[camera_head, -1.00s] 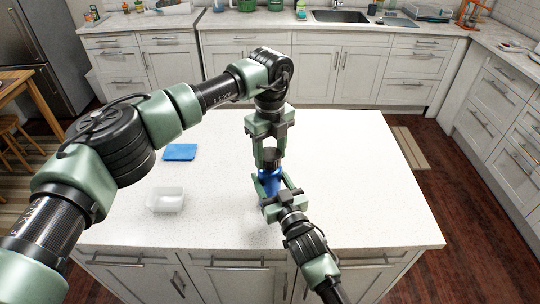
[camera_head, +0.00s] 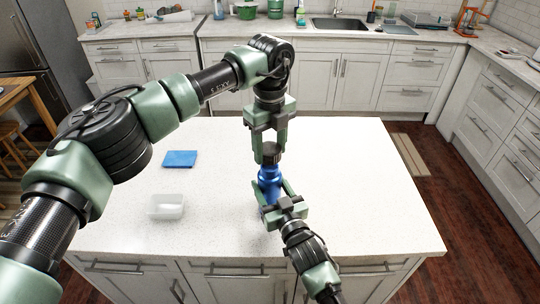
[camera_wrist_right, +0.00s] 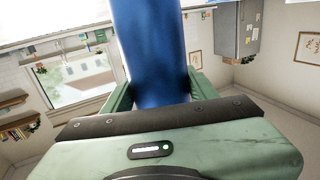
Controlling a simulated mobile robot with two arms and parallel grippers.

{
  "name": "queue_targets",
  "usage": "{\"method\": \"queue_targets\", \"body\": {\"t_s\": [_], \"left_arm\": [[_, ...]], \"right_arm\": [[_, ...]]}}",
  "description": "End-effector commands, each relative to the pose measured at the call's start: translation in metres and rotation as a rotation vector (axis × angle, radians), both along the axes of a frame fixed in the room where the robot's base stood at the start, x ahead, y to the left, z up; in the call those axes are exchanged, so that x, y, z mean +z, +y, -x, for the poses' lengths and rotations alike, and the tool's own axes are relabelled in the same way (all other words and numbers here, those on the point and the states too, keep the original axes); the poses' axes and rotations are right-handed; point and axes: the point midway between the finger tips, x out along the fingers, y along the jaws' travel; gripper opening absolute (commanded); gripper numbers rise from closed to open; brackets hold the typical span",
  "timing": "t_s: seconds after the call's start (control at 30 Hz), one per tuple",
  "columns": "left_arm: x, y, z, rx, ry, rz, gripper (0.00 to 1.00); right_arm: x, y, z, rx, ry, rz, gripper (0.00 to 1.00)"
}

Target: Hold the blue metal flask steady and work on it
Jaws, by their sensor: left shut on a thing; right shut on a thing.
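The blue metal flask (camera_head: 269,177) is upright above the white island, near its middle. My right gripper (camera_head: 270,192) comes from the front and is shut on the flask's body. In the right wrist view the blue body (camera_wrist_right: 153,50) stands between the green fingers. My left gripper (camera_head: 270,148) points down from above and is shut on the dark cap (camera_head: 271,156) at the flask's top. I cannot tell whether the cap still touches the neck. The flask's lower part is partly hidden by the right gripper.
A folded blue cloth (camera_head: 180,159) and a clear plastic container (camera_head: 167,207) lie on the white island top (camera_head: 360,190), left of the flask. The right side of the top is clear. A counter with a sink (camera_head: 338,24) runs along the back.

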Motion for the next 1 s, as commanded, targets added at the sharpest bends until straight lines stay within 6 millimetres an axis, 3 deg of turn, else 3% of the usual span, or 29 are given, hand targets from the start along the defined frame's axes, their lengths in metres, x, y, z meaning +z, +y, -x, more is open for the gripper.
{"method": "queue_targets", "body": {"t_s": [0.27, 0.3, 0.4, 0.77, 1.0], "left_arm": [[0.010, 0.000, 0.000, -0.001, 0.001, 0.001, 0.02], [0.010, 0.000, 0.000, -0.001, 0.001, 0.001, 0.02], [0.010, 0.000, 0.000, -0.001, 0.000, 0.000, 0.02], [0.008, 0.000, 0.000, -0.001, 0.000, 0.000, 0.02], [-0.003, 0.000, 0.000, -0.001, 0.000, 0.000, 0.02]], "right_arm": [[-0.006, -0.001, 0.001, -0.001, 0.011, 0.005, 0.00], [-0.006, -0.001, 0.001, -0.001, 0.011, 0.005, 0.61], [-0.005, -0.001, 0.001, -0.001, 0.009, 0.005, 0.84], [-0.002, -0.001, 0.003, 0.000, 0.003, 0.001, 0.84], [-0.006, -0.015, 0.037, 0.000, 0.004, 0.003, 0.84]]}}
